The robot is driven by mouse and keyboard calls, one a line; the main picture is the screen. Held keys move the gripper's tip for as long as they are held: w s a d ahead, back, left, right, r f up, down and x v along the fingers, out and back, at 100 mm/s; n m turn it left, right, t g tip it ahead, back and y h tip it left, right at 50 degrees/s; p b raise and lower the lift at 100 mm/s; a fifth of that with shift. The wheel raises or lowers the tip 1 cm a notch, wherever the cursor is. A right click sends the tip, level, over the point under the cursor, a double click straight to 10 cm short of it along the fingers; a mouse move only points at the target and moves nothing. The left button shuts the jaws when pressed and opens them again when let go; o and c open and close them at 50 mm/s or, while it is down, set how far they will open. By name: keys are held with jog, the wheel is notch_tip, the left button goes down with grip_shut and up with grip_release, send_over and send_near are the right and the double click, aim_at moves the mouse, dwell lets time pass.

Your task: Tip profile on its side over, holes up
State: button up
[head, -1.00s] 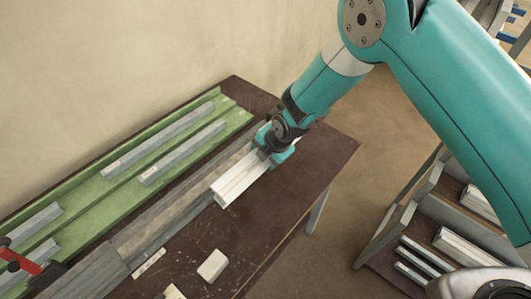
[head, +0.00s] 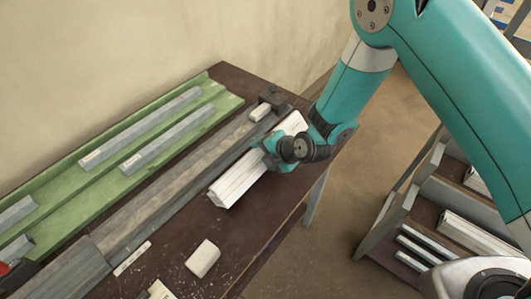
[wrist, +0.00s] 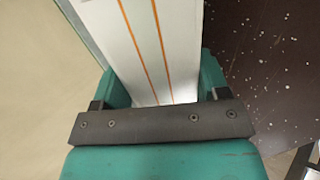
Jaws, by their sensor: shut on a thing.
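The white profile (head: 235,181) is a long bar with lengthwise grooves, lying diagonally at the right part of the brown bench, or just above it. My gripper (head: 270,152) is shut on it around its middle, with the wrist lying over to the right side. In the wrist view the profile (wrist: 150,35) runs between the two fingers of my gripper (wrist: 163,85). The face there is smooth and pale with two orange lengthwise lines. I make out no holes in either view. Whether its underside touches the bench cannot be told.
A grey rail (head: 165,190) runs alongside on the left, with a dark end block (head: 273,97) at its far end. A green tray (head: 75,188) holds several grey bars. White blocks (head: 203,259) lie in front on the bench (head: 250,240). A shelf rack (head: 385,215) stands right.

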jog(key=shift+f, duration=0.1)
jog(key=o, duration=1.3)
jog(key=shift+s+d+r+p, duration=0.5)
jog(key=shift+d+r+p, duration=0.2)
jog(key=shift+r, duration=1.1)
jog(key=shift+s+d+r+p, duration=0.55)
jog(key=shift+d+r+p, duration=0.15)
jog(key=shift+r, duration=1.1)
jog(key=shift+s+d+r+p, duration=0.55)
jog(key=shift+r+p, duration=0.25)
jog(key=shift+r, duration=1)
jog(key=shift+r, duration=0.1)
